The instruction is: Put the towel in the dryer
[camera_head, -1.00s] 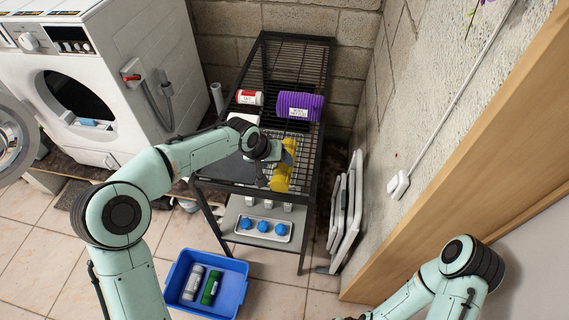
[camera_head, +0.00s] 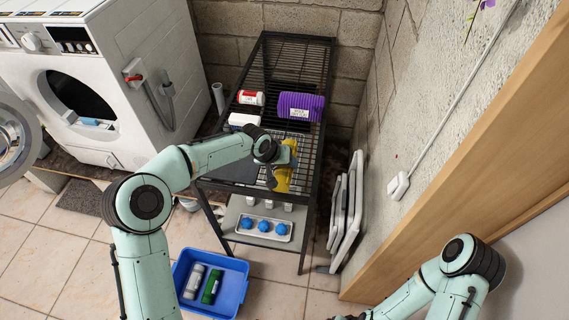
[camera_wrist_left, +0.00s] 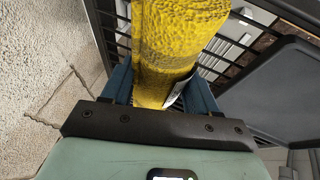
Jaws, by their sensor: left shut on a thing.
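A rolled yellow towel (camera_head: 284,178) is at the near end of the black wire rack. My left gripper (camera_head: 283,163) is shut on it; in the left wrist view the yellow towel (camera_wrist_left: 172,45) stands between the two blue fingers (camera_wrist_left: 160,88). The white dryer (camera_head: 122,75) is at the upper left, its round door (camera_head: 10,140) swung open to the left. Its dark opening shows some blue and white things inside. My right arm shows at the lower right, but its gripper is out of view.
The black rack (camera_head: 328,75) also holds a purple roll (camera_head: 300,106) and a red and white roll (camera_head: 251,97). Below is a tray with blue-topped items (camera_head: 264,227). A blue bin (camera_head: 228,297) with bottles is on the floor. Folded white panels (camera_head: 347,215) lean against the right wall.

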